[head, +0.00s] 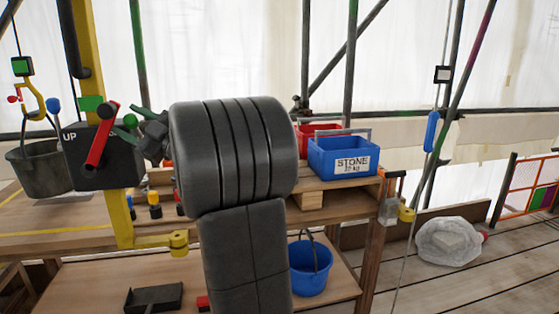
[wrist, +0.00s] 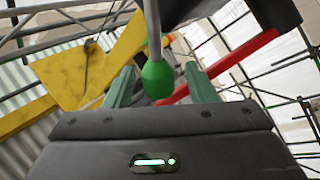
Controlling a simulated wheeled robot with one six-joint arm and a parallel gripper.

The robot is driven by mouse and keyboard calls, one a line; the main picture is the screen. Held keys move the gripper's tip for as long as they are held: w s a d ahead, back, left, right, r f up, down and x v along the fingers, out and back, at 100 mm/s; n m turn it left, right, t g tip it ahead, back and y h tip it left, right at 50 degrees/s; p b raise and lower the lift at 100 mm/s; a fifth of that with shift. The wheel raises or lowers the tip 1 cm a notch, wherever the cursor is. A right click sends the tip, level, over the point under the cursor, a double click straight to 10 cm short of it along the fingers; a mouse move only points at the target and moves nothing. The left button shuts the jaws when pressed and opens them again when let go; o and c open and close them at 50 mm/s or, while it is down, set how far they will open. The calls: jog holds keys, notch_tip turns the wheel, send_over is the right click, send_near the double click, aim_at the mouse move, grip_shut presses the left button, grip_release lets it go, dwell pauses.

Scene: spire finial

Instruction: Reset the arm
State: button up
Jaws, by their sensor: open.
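My gripper (wrist: 157,88) is open. Its two green fingers stand apart on either side of a green knob (wrist: 158,79) on a grey rod in the wrist view. Whether the fingers touch the knob is not clear. In the head view my gripper (head: 128,128) reaches left to a dark box marked UP (head: 68,152). A red handle (head: 101,136) sits on the front of this box, just left of my gripper. The red handle also shows in the wrist view (wrist: 240,65), behind the right finger. My arm hides part of the workbench.
A yellow post (head: 85,45) carries the box. A dark bucket (head: 38,168) hangs at the left. A blue STONE crate (head: 343,157) and a red crate (head: 305,131) stand on the right. A blue bucket (head: 310,268) is below. A wrapped bundle (head: 449,241) lies on the planks.

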jog(key=p, duration=0.1)
jog(key=r+m+p, duration=0.1)
jog(key=p, duration=0.1)
jog(key=shift+w+a+r+t+h, duration=0.1)
jog(key=shift+w+r+t+h, duration=0.05)
jog(key=shift+w+t+h, duration=0.2)
jog(key=shift+w+r+m+h+p, duration=0.1)
jog(key=shift+w+m+h+p, duration=0.15)
jog(key=shift+m+p, duration=0.55)
jog(key=shift+a, duration=0.1)
